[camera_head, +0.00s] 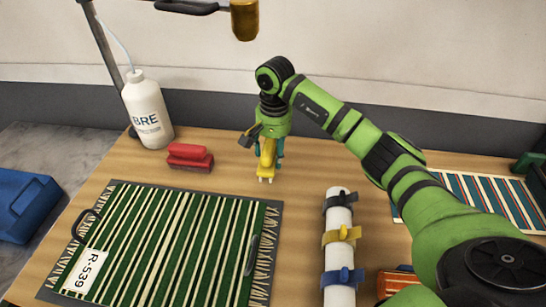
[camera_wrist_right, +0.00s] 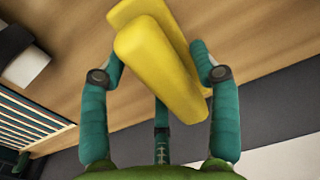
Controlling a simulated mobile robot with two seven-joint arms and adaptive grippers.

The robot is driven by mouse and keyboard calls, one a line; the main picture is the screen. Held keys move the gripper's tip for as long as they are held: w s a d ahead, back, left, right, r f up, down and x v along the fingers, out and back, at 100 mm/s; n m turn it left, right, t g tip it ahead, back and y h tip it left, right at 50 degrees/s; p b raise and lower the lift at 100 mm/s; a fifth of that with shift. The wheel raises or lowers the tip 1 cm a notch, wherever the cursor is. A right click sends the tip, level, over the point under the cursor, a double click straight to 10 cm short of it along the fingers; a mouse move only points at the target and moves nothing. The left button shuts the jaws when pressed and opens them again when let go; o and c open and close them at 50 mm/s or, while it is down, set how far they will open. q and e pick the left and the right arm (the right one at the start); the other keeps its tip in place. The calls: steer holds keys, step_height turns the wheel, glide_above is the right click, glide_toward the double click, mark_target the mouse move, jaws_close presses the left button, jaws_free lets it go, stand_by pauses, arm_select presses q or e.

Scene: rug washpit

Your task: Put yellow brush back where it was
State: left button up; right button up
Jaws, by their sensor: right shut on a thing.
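The yellow brush (camera_head: 266,158) is held by my right gripper (camera_head: 267,150) at the back middle of the wooden table. In the right wrist view the yellow brush (camera_wrist_right: 160,60) sits tilted between the teal fingers of the right gripper (camera_wrist_right: 158,85), which are shut on it. In the head view the brush hangs upright below the gripper, with pale tips at its lower end. I cannot tell whether it touches the table. A red brush (camera_head: 190,157) lies to its left. My left gripper is not in view.
A white bottle (camera_head: 148,110) stands at the back left. A green striped rug (camera_head: 165,240) lies on a dark mat in front. A white roll with clamps (camera_head: 339,259) lies to the right. A striped rug (camera_head: 480,196) is further right. Bare wood surrounds the gripper.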

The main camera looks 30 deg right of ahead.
mark_target(273, 160)
step_height(273, 160, down, 3)
steer(key=shift+r+p, duration=0.2)
steer(key=shift+p, duration=0.3)
steer(key=shift+f, duration=0.55)
steer(key=o, duration=1.3)
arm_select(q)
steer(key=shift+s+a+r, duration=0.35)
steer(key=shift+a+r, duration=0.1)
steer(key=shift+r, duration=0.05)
arm_select(e)
steer(key=shift+o, duration=0.2)
